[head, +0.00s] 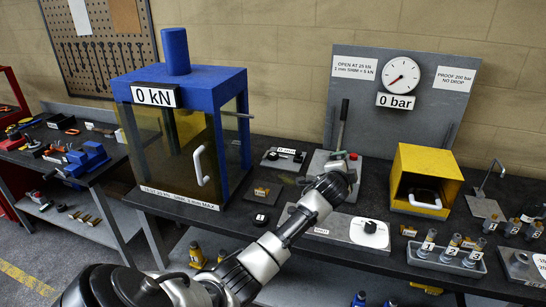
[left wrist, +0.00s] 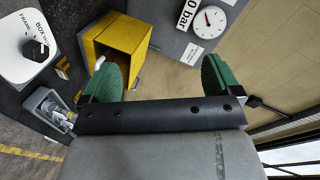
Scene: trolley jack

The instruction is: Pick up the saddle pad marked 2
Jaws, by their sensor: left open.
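A grey tray (head: 446,258) on the right of the bench holds upright metal pieces with white labels. The middle piece's label appears to read 2 (head: 452,246), between those reading 1 and 3. I cannot tell whether it is a saddle pad. My left gripper (head: 342,178) is above the bench, left of the yellow box and apart from the tray. In the left wrist view the green-padded jaws (left wrist: 160,76) are apart with nothing between them. My right gripper is not seen.
A panel with a 0 bar gauge (head: 401,75) rises behind. A blue press (head: 180,83) stands left. A white knob plate (head: 369,232) lies below.

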